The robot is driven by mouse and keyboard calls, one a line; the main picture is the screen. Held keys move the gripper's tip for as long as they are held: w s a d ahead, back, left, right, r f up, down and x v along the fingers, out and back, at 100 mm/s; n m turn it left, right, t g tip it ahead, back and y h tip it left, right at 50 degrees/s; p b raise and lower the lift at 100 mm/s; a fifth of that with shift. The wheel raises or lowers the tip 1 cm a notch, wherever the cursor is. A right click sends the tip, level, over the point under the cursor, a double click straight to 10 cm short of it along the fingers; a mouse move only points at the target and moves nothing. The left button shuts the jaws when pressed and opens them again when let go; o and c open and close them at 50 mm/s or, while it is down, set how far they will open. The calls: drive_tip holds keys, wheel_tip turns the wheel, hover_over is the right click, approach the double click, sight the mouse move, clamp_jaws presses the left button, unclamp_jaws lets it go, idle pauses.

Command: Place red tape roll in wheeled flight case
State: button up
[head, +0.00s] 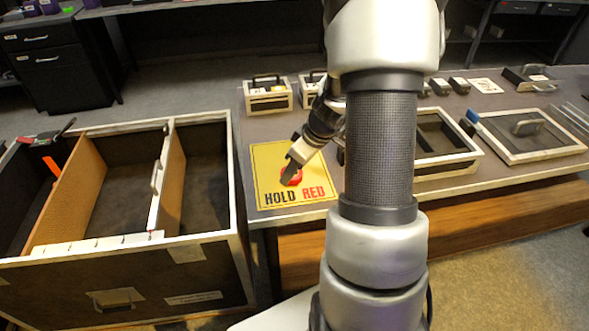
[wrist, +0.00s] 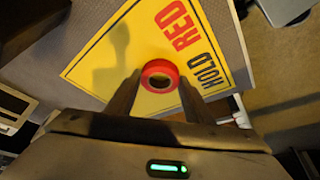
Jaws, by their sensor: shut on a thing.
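The red tape roll (head: 291,177) is at the yellow "HOLD RED" mat (head: 265,160) on the table; it also shows in the wrist view (wrist: 160,67). My gripper (head: 289,171) is shut on the roll, with one finger on each side of it in the wrist view (wrist: 157,85). I cannot tell whether the roll still touches the mat. The large open wheeled flight case (head: 238,190) stands left of the table, with tan dividers and dark compartments. Its wheels are not visible.
Small metal-edged cases (head: 268,104) stand behind the mat. An open tray-like case (head: 470,165) lies to the right, behind my arm. A red-handled tool (head: 60,133) lies at the flight case's far-left corner. The case's middle and right compartments look mostly empty.

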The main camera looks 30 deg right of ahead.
drive_tip(key=o, duration=1)
drive_tip(key=shift+f, duration=0.1)
